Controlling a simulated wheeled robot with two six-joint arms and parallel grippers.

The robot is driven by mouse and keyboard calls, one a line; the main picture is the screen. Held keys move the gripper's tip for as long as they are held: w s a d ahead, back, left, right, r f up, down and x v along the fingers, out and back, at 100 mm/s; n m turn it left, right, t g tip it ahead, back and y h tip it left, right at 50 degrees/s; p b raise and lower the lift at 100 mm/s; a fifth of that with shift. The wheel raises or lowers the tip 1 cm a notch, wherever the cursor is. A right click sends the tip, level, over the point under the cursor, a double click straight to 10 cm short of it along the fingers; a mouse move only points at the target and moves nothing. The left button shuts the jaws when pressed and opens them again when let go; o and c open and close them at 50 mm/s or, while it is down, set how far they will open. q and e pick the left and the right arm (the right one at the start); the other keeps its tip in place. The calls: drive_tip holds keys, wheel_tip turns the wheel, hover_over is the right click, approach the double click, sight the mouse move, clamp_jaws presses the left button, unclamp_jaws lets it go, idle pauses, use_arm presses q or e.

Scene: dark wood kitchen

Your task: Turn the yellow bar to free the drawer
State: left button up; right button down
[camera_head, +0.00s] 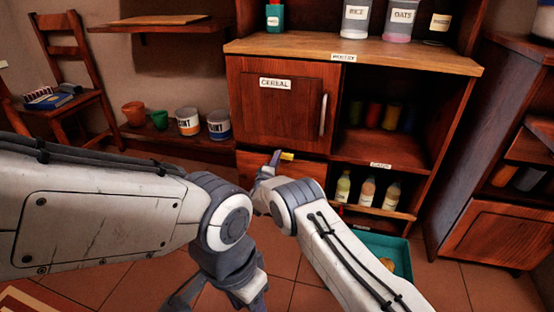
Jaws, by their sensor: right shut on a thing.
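The yellow bar (287,156) shows as a short piece at the top edge of the drawer front, below the cereal cabinet door. The wooden drawer (312,170) looks closed; my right arm hides its lower part. My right gripper (271,160) is at the left end of the bar and shut on it. The rest of the bar is hidden by the fingers, and I cannot tell its exact angle. My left gripper (218,299) hangs low over the floor, apart from the drawer, with its fingers spread and cut by the bottom edge.
The cereal door (280,105) above is closed, with a vertical handle (323,115). Bottles (368,190) stand on the low shelf at right. A teal bin (395,247) sits on the floor below. Paint cans (188,121) and pots stand on a left shelf.

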drive_tip(key=shift+f+n, duration=0.1)
drive_tip(key=shift+n, duration=0.2)
drive_tip(key=c, duration=0.8)
unclamp_jaws()
drive_tip(key=shift+o, duration=0.2)
drive_tip(key=shift+s, duration=0.1)
drive_tip(key=p+v, duration=0.5)
drive_tip(key=v, duration=0.5)
drive_tip(key=shift+s, duration=0.15)
drive_tip(key=shift+a, duration=0.1)
